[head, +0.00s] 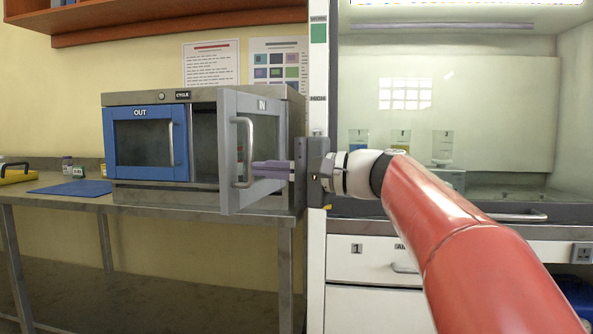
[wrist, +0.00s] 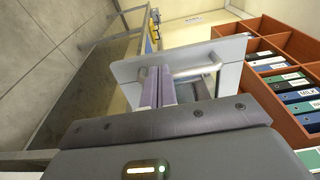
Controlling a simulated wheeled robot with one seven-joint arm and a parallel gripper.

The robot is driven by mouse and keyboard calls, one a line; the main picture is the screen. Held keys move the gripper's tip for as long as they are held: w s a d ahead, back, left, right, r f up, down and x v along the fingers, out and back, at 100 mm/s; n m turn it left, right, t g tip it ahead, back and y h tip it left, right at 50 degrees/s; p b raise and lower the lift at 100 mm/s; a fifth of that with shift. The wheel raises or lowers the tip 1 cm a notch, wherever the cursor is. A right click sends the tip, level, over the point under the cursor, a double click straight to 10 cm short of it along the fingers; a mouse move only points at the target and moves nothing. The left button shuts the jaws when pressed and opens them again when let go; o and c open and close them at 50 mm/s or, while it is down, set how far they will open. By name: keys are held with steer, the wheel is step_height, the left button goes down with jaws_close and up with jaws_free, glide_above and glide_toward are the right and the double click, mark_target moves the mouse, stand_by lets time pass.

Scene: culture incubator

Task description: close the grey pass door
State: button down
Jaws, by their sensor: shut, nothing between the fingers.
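The grey pass door (head: 228,190), marked IN, stands partly open on the right half of the steel pass box (head: 143,98). Its free left edge is swung out towards me, and the dark inside shows left of it. Its upright bar handle (head: 238,122) is near that free edge. My gripper (head: 256,168) is shut and empty, its fingertips at the door's outer face just right of the handle. In the wrist view, the door (wrist: 230,50) lies ahead and the fingertips are close to the handle (wrist: 195,71); I cannot tell whether they touch.
The blue OUT door (head: 125,172) on the left half is shut. The box stands on a steel bench (head: 75,207) with a blue mat (head: 70,188) to the left. A fume hood (head: 480,90) with beakers is at right. An orange shelf with binders (wrist: 258,95) shows in the wrist view.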

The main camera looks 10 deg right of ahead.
mark_target(227, 167)
steer(key=x, duration=0.5)
stand_by(0.3)
